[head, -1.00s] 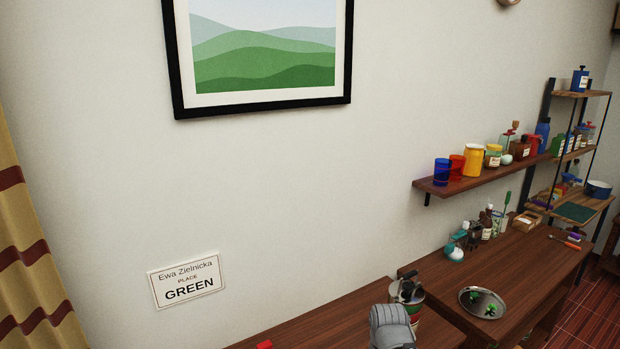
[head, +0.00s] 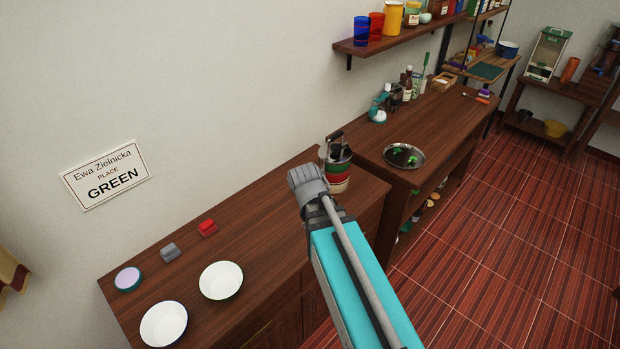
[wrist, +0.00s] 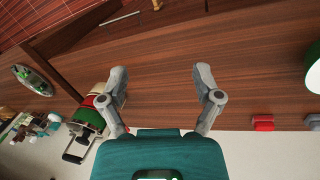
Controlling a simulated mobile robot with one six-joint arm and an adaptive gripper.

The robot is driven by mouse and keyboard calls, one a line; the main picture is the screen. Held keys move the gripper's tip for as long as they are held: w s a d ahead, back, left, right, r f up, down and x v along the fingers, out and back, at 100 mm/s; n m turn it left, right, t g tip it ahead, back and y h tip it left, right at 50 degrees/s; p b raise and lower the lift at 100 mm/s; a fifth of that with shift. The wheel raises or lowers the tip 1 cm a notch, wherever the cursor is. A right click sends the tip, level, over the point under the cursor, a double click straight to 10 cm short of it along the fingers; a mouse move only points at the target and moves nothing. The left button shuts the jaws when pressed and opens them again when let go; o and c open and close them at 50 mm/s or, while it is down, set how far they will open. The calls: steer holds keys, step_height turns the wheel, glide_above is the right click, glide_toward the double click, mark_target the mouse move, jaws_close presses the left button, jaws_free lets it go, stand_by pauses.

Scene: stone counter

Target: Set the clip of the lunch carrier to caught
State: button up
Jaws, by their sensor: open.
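The lunch carrier (head: 338,178) is a round stack with red, green and pale bands and a dark top, upright at the right end of the near wooden counter. In the head view my arm's grey end partly covers it. In the wrist view the carrier (wrist: 90,108) lies left of my gripper (wrist: 160,74), with a dark handle or bracket at its top. The clip is too small to make out, so its state is unclear. My gripper is open and empty over the counter, its fingers apart and clear of the carrier.
On the near counter (head: 255,235) are two bowls, a white one (head: 221,280) and another (head: 164,323), a round lilac-topped tin (head: 128,278), a grey block (head: 169,252) and a red block (head: 207,227). A metal tray (head: 404,156) with green pieces sits on the neighbouring counter.

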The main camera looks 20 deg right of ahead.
steer(key=w+d+f+n+t+h+b, duration=0.1)
steer(key=w+f+n+t+h+b, duration=0.2)
steer(key=w+f+n+h+b, duration=0.6)
steer(key=w+a+r+n+t+h+b, duration=0.2)
steer(key=w+a+n+t+b, duration=0.3)
steer(key=w+n+b, duration=0.6)
steer(key=a+n+h+b, duration=0.1)
steer(key=a+b, duration=0.1)
steer(key=b, duration=0.1)
steer(key=shift+w+a+r+t+h, duration=0.15)
steer(key=shift+w+a+t+h, duration=0.1)
steer(key=shift+w+t+h, duration=0.15)
steer(key=shift+d, duration=0.1)
steer(key=x, duration=1.3)
steer(key=shift+w+d, duration=0.15)
steer(key=shift+d, duration=0.1)
